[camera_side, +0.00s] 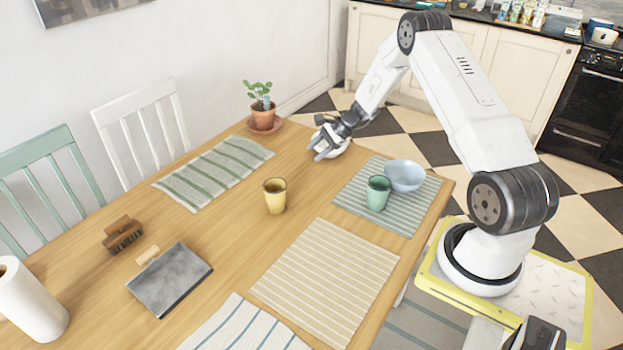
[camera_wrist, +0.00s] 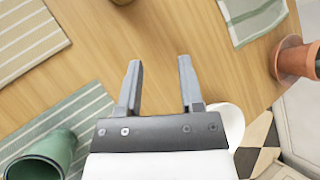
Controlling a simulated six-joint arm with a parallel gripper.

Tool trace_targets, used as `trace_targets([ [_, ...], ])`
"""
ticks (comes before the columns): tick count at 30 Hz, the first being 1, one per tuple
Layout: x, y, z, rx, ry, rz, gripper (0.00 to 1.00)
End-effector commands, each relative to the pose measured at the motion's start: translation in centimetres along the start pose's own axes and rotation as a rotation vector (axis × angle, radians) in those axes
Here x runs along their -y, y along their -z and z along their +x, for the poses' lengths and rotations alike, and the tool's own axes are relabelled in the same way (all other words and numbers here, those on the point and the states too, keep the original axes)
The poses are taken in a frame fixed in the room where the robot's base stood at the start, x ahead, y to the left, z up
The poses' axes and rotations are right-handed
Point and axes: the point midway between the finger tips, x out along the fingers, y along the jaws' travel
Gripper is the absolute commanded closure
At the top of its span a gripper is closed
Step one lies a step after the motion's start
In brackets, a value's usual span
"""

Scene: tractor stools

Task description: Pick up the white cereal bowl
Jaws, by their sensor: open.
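A white bowl (camera_wrist: 230,120) shows only in part in the wrist view, at the right of my gripper's base, which hides the rest of it. In the side view the white bowl (camera_side: 338,149) sits at the far table edge, partly covered by my gripper (camera_side: 314,148). My gripper is open, with nothing between its fingers (camera_wrist: 158,66) in the wrist view, only bare wood beyond them. I cannot tell from these views whether it touches the bowl.
A light blue bowl (camera_side: 405,175) and a green cup (camera_side: 378,193) stand on a striped mat to the right. A yellow cup (camera_side: 275,196) stands mid-table. A potted plant (camera_side: 261,108) is at the far left corner. Bare wood lies between them.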

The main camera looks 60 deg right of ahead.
Motion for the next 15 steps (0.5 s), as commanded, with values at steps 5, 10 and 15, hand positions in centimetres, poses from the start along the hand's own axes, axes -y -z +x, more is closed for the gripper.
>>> trace_targets([
  [5,1.2,5.7,-0.7,0.066,0.153,0.188,0.52],
  [10,1.8,10.8,-1.9,0.134,0.307,0.342,0.52],
  [15,1.8,14.7,-3.2,0.19,0.435,0.45,0.52],
])
